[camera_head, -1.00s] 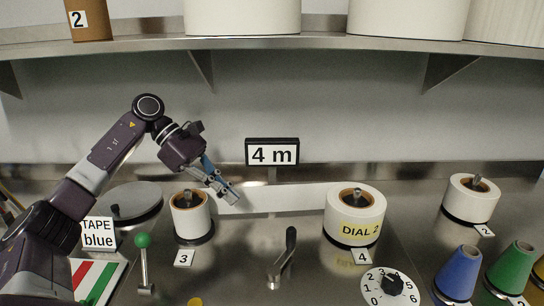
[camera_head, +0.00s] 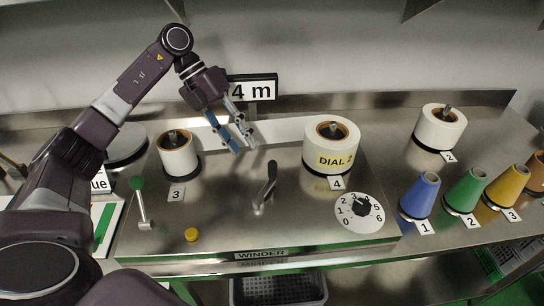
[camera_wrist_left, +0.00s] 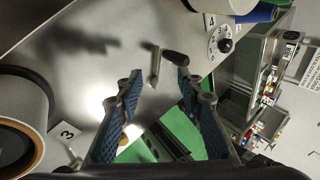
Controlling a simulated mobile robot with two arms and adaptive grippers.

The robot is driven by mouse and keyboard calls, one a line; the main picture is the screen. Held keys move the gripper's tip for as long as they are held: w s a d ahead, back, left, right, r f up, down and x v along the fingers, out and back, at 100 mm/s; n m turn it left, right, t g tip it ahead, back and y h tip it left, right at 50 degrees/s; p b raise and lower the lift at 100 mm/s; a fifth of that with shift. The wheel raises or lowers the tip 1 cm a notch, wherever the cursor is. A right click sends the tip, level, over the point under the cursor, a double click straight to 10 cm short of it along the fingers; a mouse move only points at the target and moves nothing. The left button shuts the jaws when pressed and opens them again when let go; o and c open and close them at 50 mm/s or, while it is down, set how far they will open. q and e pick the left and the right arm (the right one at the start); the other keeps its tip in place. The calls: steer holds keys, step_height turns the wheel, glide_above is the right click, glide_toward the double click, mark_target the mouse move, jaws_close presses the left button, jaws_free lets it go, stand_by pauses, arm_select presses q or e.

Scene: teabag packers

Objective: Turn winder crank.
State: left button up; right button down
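The winder crank (camera_head: 266,188) is a dark handle on a metal arm, standing on the steel top between spool 3 and the dial. In the left wrist view the crank (camera_wrist_left: 172,57) lies ahead of the fingers, a little beyond their tips. My left gripper (camera_head: 243,144) is open and empty, above and behind the crank, near the white strip between the spools. Its blue-padded fingers (camera_wrist_left: 158,85) stand wide apart in the left wrist view. It does not touch the crank. My right gripper is not in view.
Spool 3 (camera_head: 178,155) stands left of the crank and the spool marked DIAL 2 (camera_head: 331,147) stands right. A green-knobbed lever (camera_head: 140,204), a yellow button (camera_head: 192,235) and a numbered dial (camera_head: 345,224) are close by. Coloured cones (camera_head: 464,192) stand at the right.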

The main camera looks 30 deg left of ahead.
mark_target(271, 162)
arm_select(q)
steer(key=w+d+r+n+g+y+p, duration=0.15)
steer(key=d+n+p, duration=0.4)
steer(key=n, duration=0.85)
steer(key=shift+t+y, duration=0.25)
steer(key=shift+y, duration=0.2)
steer(key=p+x, duration=0.1)
steer(key=x, duration=0.5)
steer(key=shift+d+f+p, duration=0.15)
steer(key=shift+f+p, duration=0.15)
steer(key=shift+p, duration=0.05)
steer(key=shift+d+f, duration=0.2)
steer(key=shift+f, duration=0.5)
jaws_close()
